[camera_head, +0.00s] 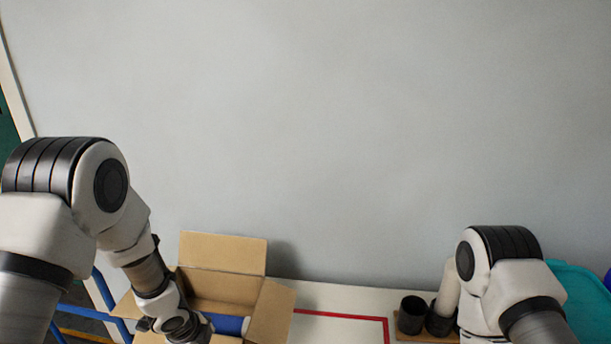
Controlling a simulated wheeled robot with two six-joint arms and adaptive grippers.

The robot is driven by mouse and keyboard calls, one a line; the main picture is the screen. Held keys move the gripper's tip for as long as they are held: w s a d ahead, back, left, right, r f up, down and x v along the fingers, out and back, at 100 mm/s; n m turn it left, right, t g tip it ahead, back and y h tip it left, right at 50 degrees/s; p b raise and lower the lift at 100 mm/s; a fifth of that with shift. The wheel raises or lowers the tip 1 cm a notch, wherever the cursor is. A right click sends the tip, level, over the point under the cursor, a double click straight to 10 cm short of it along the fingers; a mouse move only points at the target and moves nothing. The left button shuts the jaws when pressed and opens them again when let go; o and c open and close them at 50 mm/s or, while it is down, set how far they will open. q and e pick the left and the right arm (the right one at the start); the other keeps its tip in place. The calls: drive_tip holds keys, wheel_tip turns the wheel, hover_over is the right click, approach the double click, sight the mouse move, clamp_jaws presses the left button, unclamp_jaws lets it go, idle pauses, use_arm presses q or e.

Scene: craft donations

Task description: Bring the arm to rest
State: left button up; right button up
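My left arm comes in from the left and reaches down to the open cardboard box (223,253) at the lower middle. Its wrist is over the box's left part, and the gripper itself is hidden below the wrist or cut off by the bottom edge. My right arm is at the lower right, bent downward, and its gripper is out of view. A blue thing (226,324) shows inside the box, partly hidden by my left wrist.
A red outline (345,316) marks the white table right of the box. A teal bin (582,300) is at the far right. A blue rail (104,290) stands left. A grey wall closes the back.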

use_arm(q)
drive_tip(key=s+f+g+b, duration=0.1)
drive_tip(key=s+f, duration=0.2)
drive_tip(key=f, duration=0.1)
drive_tip(key=s+f+n+g+b, duration=0.1)
drive_tip(key=s+f, duration=0.3)
drive_tip(key=f, duration=0.1)
drive_tip(key=s+f+n+g+b, duration=0.1)
drive_tip(key=s+f+b, duration=0.1)
drive_tip(key=s+f, duration=0.2)
drive_tip(key=shift+f, duration=0.15)
drive_tip(key=s+a+f+n+b, duration=0.1)
drive_tip(key=s+f+n+b, duration=0.1)
drive_tip(key=s+n, duration=0.6)
drive_tip(key=s+a+f+n+b, duration=0.1)
drive_tip(key=s+f+n, duration=0.4)
drive_tip(key=n, duration=0.5)
drive_tip(key=s+b, duration=0.1)
drive_tip(key=s, duration=0.1)
drive_tip(key=shift+s+a+y, duration=0.15)
drive_tip(key=shift+s+y, duration=0.15)
drive_tip(key=shift+s, duration=0.05)
use_arm(e)
wheel_tip(320, 180, down, 9)
drive_tip(key=shift+w, duration=0.3)
use_arm(q)
drive_tip(key=shift+w, duration=0.1)
use_arm(e)
drive_tip(key=shift+r, duration=0.1)
